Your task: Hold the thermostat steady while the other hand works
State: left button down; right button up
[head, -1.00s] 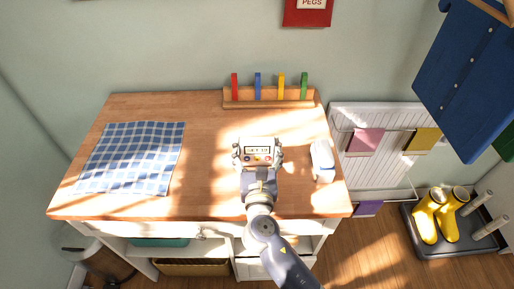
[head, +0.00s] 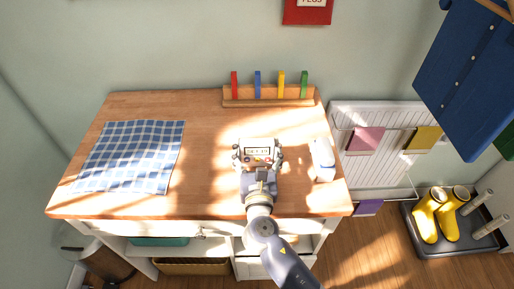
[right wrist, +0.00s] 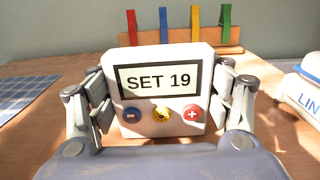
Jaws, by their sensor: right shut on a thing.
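The thermostat (head: 258,150) is a small white box above the middle of the wooden bench. In the right wrist view the thermostat (right wrist: 160,60) faces the camera, its display reading "SET 19". My right gripper (head: 257,158) is shut on the thermostat, one finger against each side. The box looks upright; whether its base touches the bench is hidden. My left gripper is in neither view.
The wooden bench (head: 210,115) carries a blue checked cloth (head: 130,157) at left, a peg rack (head: 268,102) with coloured pegs at the back, and a white container (head: 322,160) right of the thermostat. Bare wood lies between cloth and thermostat. Yellow boots (head: 431,215) stand at far right.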

jog(key=shift+s+f, duration=0.2)
jog(key=shift+f, duration=0.55)
dwell(1.8)
dwell(3.1)
jog(key=o, duration=1.2)
jog(key=shift+o, duration=0.7)
jog(key=shift+r, duration=0.15)
